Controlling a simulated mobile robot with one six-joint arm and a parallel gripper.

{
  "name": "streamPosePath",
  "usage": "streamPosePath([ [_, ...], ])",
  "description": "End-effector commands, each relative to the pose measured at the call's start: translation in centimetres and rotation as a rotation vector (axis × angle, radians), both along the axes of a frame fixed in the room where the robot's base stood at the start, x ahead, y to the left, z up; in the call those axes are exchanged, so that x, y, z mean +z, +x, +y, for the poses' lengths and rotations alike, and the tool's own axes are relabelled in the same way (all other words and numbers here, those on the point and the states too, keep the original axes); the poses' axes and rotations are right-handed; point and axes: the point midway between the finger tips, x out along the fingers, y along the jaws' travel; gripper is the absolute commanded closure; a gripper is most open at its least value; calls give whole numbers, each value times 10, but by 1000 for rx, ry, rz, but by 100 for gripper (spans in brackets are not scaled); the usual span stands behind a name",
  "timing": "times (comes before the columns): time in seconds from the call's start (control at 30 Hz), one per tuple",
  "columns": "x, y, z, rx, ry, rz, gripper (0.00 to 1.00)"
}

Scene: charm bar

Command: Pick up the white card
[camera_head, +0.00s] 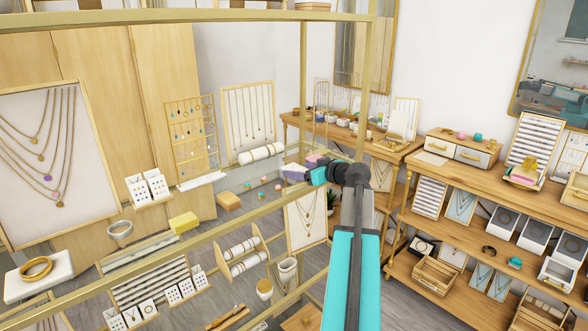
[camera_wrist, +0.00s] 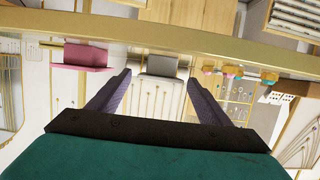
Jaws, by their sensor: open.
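In the wrist view, a small white card (camera_wrist: 161,65) with a folded shape stands on a gold-edged glass shelf, beyond and between my fingertips. My gripper (camera_wrist: 160,82) is open, with its two purple fingers on either side of the card's outline and nothing between them. The fingers appear apart from the card. In the head view my gripper (camera_head: 295,174) is at the end of my teal arm, by the shelf frame. A pale patch beside the fingers there may be the same card, but it is too small to tell.
A similar pink card (camera_wrist: 80,56) stands left of the white one in the wrist view. Small coloured pieces (camera_wrist: 240,73) lie to the right. The gold shelf rail (camera_wrist: 215,45) crosses that view. Wooden display tables (camera_head: 480,172) hold jewellery at the right.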

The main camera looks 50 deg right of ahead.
Motion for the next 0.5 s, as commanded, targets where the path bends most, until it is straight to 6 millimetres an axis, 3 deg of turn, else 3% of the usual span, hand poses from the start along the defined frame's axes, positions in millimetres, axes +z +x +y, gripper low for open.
streamPosePath([
  [0.3, -8, 30, -3, 2, 2, 1, 28],
  [0.5, -11, 34, -3, -1, 0, 0, 28],
])
